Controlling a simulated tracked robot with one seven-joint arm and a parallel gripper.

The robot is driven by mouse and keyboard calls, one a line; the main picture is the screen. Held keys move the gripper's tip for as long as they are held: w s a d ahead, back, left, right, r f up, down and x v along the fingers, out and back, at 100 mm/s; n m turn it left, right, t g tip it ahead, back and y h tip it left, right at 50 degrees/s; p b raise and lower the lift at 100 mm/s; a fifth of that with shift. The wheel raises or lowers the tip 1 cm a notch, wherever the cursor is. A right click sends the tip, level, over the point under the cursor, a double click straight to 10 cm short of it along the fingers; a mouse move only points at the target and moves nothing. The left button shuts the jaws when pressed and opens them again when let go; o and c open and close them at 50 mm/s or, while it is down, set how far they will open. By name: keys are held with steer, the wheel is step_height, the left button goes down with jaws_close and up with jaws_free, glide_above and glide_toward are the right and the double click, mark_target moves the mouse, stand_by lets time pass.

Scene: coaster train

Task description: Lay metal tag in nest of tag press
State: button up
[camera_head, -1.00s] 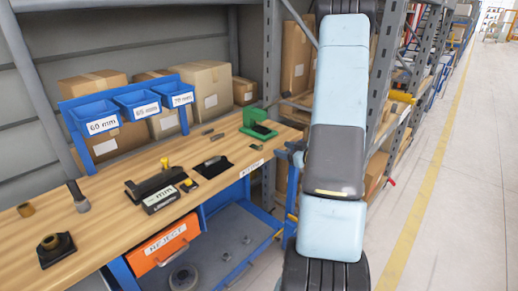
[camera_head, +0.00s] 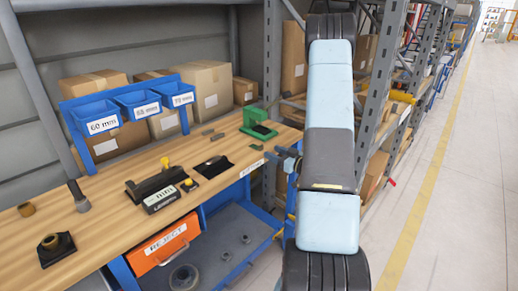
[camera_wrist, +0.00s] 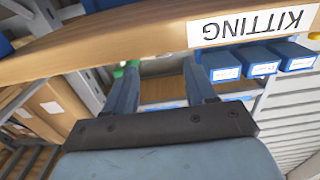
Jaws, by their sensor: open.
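The green press (camera_head: 259,122), seemingly the tag press, stands on the far right end of the wooden bench (camera_head: 110,195). Its nest is too small to make out. My gripper (camera_head: 284,157) is by the bench's right front edge, in front of the press and partly hidden by my arm. In the wrist view my gripper (camera_wrist: 163,88) is open, with nothing between its fingers. A bit of green (camera_wrist: 130,66) shows beyond the left finger.
Blue labelled bins (camera_head: 137,102) stand behind. An orange REJECT bin (camera_head: 163,250) hangs below. A grey rack post (camera_head: 271,60) rises behind the press.

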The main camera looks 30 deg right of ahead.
mark_target(262, 147)
steer(key=shift+x, duration=2.85)
steer(key=shift+s+a, duration=0.1)
steer(key=c, duration=1)
